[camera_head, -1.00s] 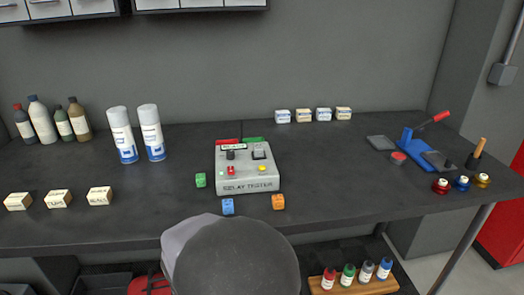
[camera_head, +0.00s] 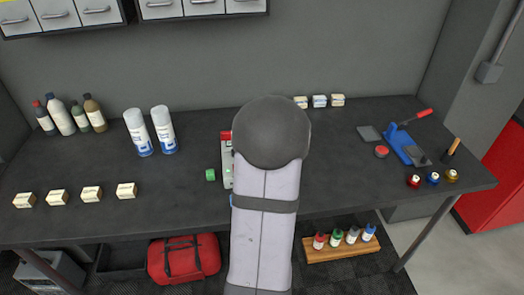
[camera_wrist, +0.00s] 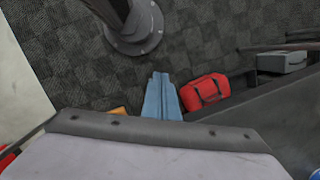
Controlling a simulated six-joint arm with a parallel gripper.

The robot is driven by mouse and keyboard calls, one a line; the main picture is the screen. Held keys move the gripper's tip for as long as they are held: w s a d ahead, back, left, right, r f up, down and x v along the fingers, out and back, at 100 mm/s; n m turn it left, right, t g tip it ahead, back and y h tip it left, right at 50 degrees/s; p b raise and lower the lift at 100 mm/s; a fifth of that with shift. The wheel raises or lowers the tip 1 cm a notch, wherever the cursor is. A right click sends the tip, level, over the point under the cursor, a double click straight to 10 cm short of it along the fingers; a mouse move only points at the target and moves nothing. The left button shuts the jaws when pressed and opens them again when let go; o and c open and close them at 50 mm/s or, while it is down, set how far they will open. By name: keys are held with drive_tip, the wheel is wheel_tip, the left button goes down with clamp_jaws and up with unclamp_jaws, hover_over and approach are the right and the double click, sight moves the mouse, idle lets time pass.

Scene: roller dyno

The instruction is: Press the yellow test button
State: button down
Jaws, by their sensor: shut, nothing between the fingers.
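The relay tester (camera_head: 227,165) stands mid-bench in the head view. My arm covers nearly all of it, leaving only a strip of its left side in sight. Its yellow test button is hidden behind my arm. My gripper (camera_wrist: 161,77) shows in the wrist view as two pale blue fingers, shut together and empty. It points down toward the carpeted floor, and neither tester nor button is in that view. In the head view the fingers are hidden, so their distance from the button cannot be told.
A green block (camera_head: 210,174) sits just left of the tester. Two spray cans (camera_head: 138,132) stand behind left; small white boxes (camera_head: 91,193) lie front left. A blue press-like tool (camera_head: 405,146) is on the right. A red bag (camera_head: 184,258) lies below the bench.

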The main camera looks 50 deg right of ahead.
drive_tip(key=w+d+r+m+t+h+p, duration=0.1)
drive_tip(key=w+d+r+m+t, duration=0.3)
drive_tip(key=d, duration=0.7)
drive_tip(key=w+d+r+m+t+h+p, duration=0.2)
drive_tip(key=w+d+r+m+t, duration=0.3)
drive_tip(key=w+d+r+m, duration=0.4)
wheel_tip(320, 180, up, 4)
drive_tip(key=shift+w+d+f+m+p, duration=0.1)
drive_tip(key=shift+w+d+m+p, duration=0.2)
drive_tip(key=shift+w+d+p, duration=0.7)
drive_tip(key=shift+s+d, duration=0.1)
drive_tip(key=shift+s, duration=0.05)
drive_tip(key=shift+f, duration=0.15)
wheel_tip(320, 180, down, 9)
drive_tip(key=b, duration=0.7)
drive_tip(key=shift+r, duration=0.2)
drive_tip(key=shift+f, duration=0.15)
